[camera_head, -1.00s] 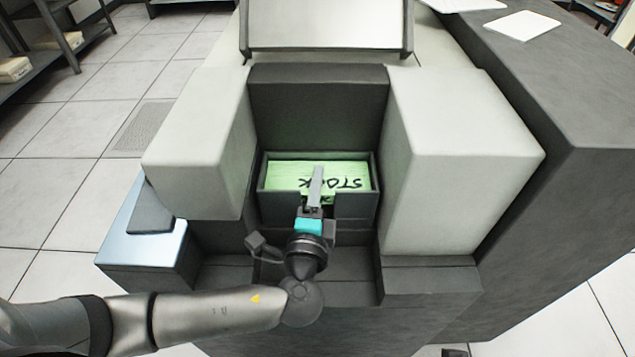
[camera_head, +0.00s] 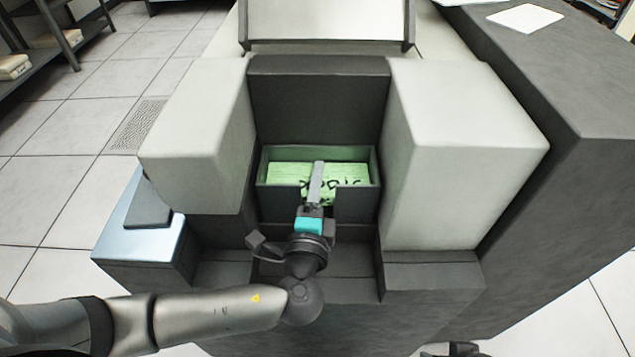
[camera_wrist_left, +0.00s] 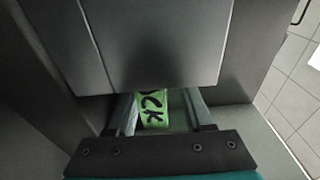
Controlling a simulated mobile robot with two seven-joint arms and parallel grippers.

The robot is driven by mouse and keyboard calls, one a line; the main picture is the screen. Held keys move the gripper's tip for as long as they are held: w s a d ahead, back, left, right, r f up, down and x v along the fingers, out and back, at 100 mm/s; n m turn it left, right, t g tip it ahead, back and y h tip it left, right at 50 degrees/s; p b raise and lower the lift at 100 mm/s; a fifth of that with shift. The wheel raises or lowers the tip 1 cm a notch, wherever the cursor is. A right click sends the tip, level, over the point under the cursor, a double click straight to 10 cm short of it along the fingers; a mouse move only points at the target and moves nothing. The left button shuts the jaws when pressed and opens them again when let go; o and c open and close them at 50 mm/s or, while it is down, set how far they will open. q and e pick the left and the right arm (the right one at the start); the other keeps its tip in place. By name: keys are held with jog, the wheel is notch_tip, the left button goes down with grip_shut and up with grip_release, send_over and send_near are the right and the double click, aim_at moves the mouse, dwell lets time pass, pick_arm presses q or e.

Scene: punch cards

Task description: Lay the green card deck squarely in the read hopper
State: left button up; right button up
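The green card deck (camera_head: 290,175) lies inside the dark read hopper (camera_head: 368,204), below its rim, with black lettering on it. It looks roughly in line with the walls; I cannot tell whether it lies fully flat. My left gripper (camera_head: 318,172) reaches in through the hopper's front notch, one finger covering part of the lettering. In the left wrist view its fingers stand apart on either side of the deck (camera_wrist_left: 152,108), with a gap beside the right finger, so it looks open.
Pale housings stand left (camera_head: 200,135) and right (camera_head: 450,140) of the hopper, with a dark wall (camera_head: 318,95) behind. A blue-topped box (camera_head: 145,235) sits at left. A white sheet (camera_head: 525,18) lies on the grey cabinet at upper right.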

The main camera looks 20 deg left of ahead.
pick_arm(q)
jog(key=shift+o, duration=0.8)
jog(key=shift+f, duration=0.1)
jog(key=shift+f, duration=0.15)
jog(key=shift+s, duration=0.1)
jog(key=shift+s+d+f, duration=0.1)
jog(key=shift+s, duration=0.1)
jog(key=s+d+p, duration=0.2)
jog(key=s, duration=1.2)
jog(key=shift+s+d+r, duration=0.15)
jog(key=shift+s+r, duration=0.05)
jog(key=shift+r, duration=0.15)
pick_arm(e)
jog(key=shift+g, duration=0.3)
jog(key=shift+s+f, duration=0.2)
jog(key=shift+f, duration=0.8)
jog(key=shift+s+f, duration=0.15)
jog(key=shift+f, duration=0.85)
jog(key=shift+d, duration=0.1)
